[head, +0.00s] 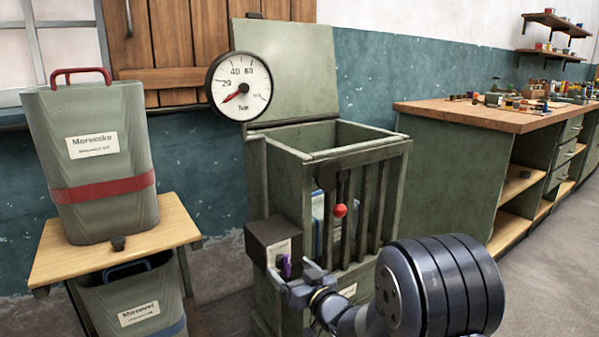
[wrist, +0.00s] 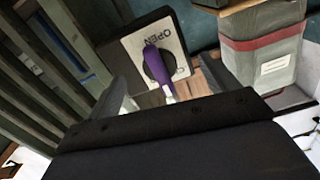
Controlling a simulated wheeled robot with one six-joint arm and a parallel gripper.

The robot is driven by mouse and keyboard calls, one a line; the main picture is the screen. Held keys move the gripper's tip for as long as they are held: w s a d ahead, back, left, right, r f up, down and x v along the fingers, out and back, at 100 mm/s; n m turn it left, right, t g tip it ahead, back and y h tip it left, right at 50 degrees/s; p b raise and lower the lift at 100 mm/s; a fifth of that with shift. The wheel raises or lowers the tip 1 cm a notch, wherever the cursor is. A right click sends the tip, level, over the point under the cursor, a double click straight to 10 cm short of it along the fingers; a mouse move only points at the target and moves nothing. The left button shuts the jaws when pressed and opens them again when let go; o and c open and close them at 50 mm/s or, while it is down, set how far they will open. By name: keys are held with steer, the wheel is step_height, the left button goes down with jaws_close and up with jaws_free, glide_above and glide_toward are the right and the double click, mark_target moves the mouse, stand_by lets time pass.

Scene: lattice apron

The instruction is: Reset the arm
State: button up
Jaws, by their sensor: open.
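My arm reaches in from the lower right in the head view. My gripper (head: 289,281) is open in front of a dark control box on the green slatted cabinet (head: 385,150). In the wrist view a purple lever (wrist: 154,66) on a round dark knob stands between the spread fingers of my gripper (wrist: 168,92). The knob sits on a pale plate marked OPEN (wrist: 145,42); other lettering is partly hidden. The purple lever also shows in the head view (head: 286,266). I cannot tell whether the fingers touch it.
A dial gauge (head: 240,86) stands at the cabinet's upper left. A red ball-ended handle (head: 339,210) is on the slatted front. A wooden stand (head: 165,237) with a grey-green canister (head: 105,185) is at left. A workbench (head: 470,115) stands at right, with open floor before it.

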steer(key=shift+f+n+b, duration=0.1)
steer(key=shift+n+b, duration=0.2)
steer(key=shift+n, duration=0.5)
steer(key=shift+p+v, duration=0.4)
steer(key=shift+v, duration=0.65)
